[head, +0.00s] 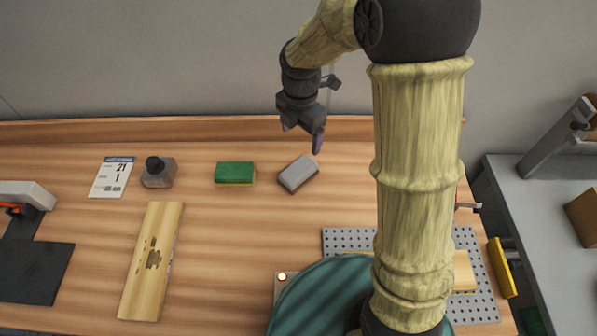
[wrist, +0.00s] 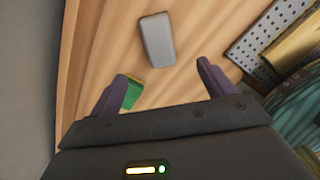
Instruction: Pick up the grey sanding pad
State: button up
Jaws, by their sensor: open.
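The grey sanding pad (head: 298,174) lies on the wooden bench right of the green block, turned at an angle. In the wrist view the pad (wrist: 157,39) lies flat beyond my fingertips, near the middle of the gap between them. My gripper (head: 304,138) is above the bench, higher than the pad and just behind it in the head view. In the wrist view my gripper (wrist: 162,72) shows its two fingers spread apart with nothing between them. No part of the pad is hidden.
A green block with a yellow underside (head: 235,173) lies left of the pad; in the wrist view my left finger partly covers it. A perforated plate (head: 347,240) is nearer, right.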

aim_at(298, 168)
notch_tip(298, 168, down, 10)
jog(key=shift+f+p, duration=0.1)
jog(key=shift+p, duration=0.6)
jog(key=shift+a+f+p, duration=0.15)
jog(key=shift+f+p, duration=0.35)
jog(key=shift+f, duration=0.8)
jog(key=shift+a+f+p, duration=0.1)
jog(key=shift+f+p, duration=0.35)
jog(key=shift+f, duration=0.85)
jog(key=c, duration=1.2)
jog(key=shift+r, duration=0.1)
